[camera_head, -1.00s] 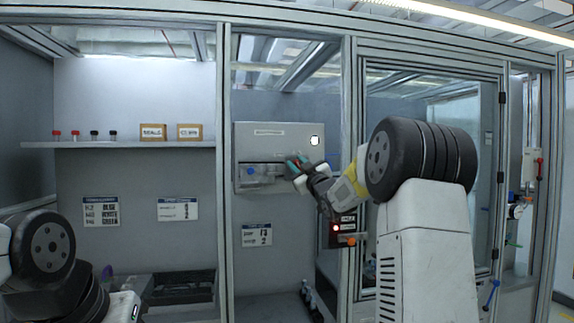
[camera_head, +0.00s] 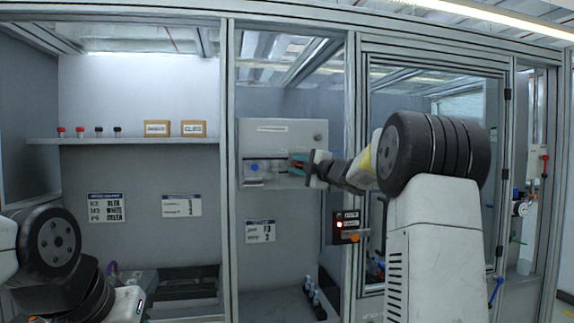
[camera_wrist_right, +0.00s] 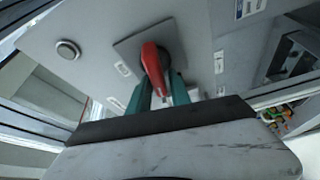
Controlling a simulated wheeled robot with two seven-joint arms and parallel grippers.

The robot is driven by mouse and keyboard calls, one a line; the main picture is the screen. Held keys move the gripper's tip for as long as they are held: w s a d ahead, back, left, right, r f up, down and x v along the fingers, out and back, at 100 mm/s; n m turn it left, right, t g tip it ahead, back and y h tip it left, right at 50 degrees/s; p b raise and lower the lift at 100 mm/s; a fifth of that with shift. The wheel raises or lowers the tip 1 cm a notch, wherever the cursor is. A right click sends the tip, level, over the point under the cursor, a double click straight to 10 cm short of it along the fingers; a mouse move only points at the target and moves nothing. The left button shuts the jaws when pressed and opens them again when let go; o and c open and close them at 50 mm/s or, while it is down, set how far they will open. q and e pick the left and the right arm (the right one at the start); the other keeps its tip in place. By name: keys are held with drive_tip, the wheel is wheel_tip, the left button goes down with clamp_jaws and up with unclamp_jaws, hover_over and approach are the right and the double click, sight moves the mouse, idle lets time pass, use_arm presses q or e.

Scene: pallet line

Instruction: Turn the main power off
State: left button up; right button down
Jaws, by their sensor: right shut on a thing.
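A grey power box (camera_head: 285,134) is fixed to the back wall in the middle of the head view. My right gripper (camera_head: 298,165) is at its front, right of centre. In the right wrist view, the teal fingers of my right gripper (camera_wrist_right: 160,92) are shut on a red switch handle (camera_wrist_right: 153,66), one finger on each side. The handle stands on a grey square plate (camera_wrist_right: 128,44). A round lamp (camera_wrist_right: 68,49) on the box looks dark; it also shows in the head view (camera_head: 317,138). My left arm shows at lower left, but its gripper cannot be made out.
A blue knob (camera_head: 254,168) is left of my right gripper. A small control box (camera_head: 346,222) with a red light is on the post below my right arm. A shelf (camera_head: 130,140) with small bottles and two boxes is at left. Metal posts frame the bay.

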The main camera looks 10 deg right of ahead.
drive_tip(key=shift+w+d+f+n+g, duration=0.1)
drive_tip(key=shift+d+f+n+g, duration=0.35)
drive_tip(key=shift+n, duration=0.35)
drive_tip(key=shift+r, duration=0.1)
drive_tip(key=c, duration=1.4)
unclamp_jaws()
drive_tip(key=shift+d, duration=0.15)
drive_tip(key=shift+a+r, duration=0.1)
drive_tip(key=shift+a, duration=0.25)
drive_tip(key=v, duration=0.7)
drive_tip(key=shift+s, duration=0.4)
drive_tip(key=shift+d, duration=0.1)
